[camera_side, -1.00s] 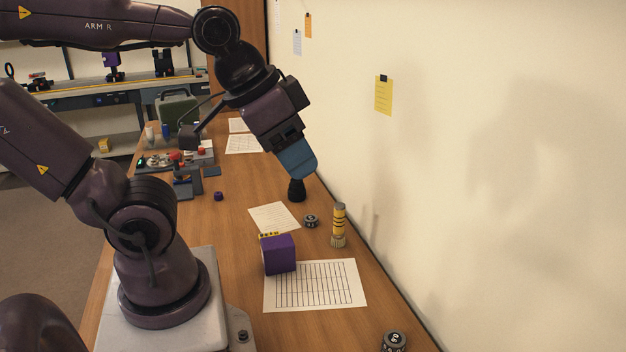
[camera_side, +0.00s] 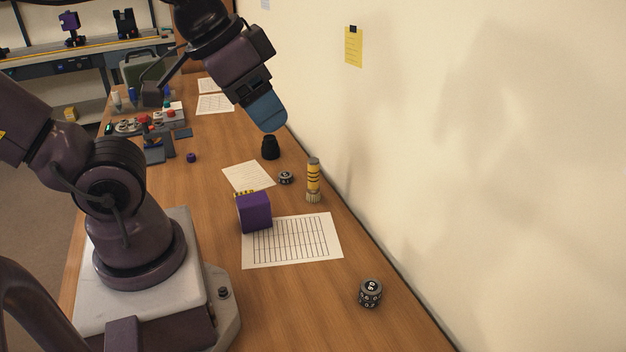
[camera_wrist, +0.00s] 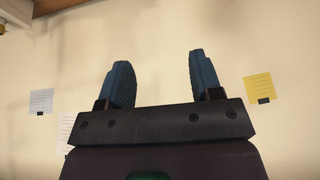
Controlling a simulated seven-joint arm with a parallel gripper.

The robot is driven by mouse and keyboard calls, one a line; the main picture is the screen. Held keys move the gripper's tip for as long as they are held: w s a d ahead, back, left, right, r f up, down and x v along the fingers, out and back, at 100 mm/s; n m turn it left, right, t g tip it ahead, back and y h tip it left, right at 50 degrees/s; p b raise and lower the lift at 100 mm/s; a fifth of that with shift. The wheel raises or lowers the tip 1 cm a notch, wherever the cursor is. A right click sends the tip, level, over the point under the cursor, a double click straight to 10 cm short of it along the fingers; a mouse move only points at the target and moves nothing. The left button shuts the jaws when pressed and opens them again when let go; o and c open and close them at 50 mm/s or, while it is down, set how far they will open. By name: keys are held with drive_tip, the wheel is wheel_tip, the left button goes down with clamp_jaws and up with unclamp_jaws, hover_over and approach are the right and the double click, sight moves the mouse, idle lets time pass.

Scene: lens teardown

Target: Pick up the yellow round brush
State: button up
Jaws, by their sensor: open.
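The yellow round brush (camera_side: 313,178) stands upright on the wooden table near the wall in the side view, its pale bristles down and dark bands around its yellow body. My gripper (camera_side: 270,126) is above the table, farther back and to the left of the brush, apart from it. In the side view its blue fingers overlap into one shape. The wrist view shows the two blue fingers (camera_wrist: 160,82) spread apart with nothing between them; only the wall shows beyond, and the brush is not in that view.
A black cylinder (camera_side: 270,148) stands just below my gripper in the side view. A small dark ring (camera_side: 286,177) lies left of the brush. A purple block (camera_side: 254,212) is on a gridded sheet (camera_side: 315,240). A dark numbered cylinder (camera_side: 370,292) stands in front. The wall (camera_side: 480,160) is close.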

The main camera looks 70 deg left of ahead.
drive_tip(key=m+g+y, duration=0.9)
drive_tip(key=m+y, duration=0.6)
drive_tip(key=y, duration=0.1)
approach(311, 159)
drive_tip(key=s+d+f, duration=0.1)
drive_tip(key=s, duration=0.1)
drive_tip(key=s+f, duration=0.1)
drive_tip(key=f, duration=0.1)
drive_tip(key=s+d+f, duration=0.1)
drive_tip(key=s+f, duration=0.1)
drive_tip(key=shift+s+d, duration=0.3)
drive_tip(key=w, duration=0.1)
drive_tip(key=w+r+m+t+y, duration=0.1)
drive_tip(key=w+a+r+m+t+y, duration=0.1)
drive_tip(key=w, duration=0.1)
drive_tip(key=shift+w, duration=0.1)
drive_tip(key=a, duration=0.6)
drive_tip(key=shift+s+a, duration=0.2)
drive_tip(key=shift+s, duration=0.05)
drive_tip(key=shift+a+r, duration=0.2)
drive_tip(key=shift+a, duration=1.35)
drive_tip(key=shift+a+r, duration=0.25)
drive_tip(key=shift+a, duration=1.3)
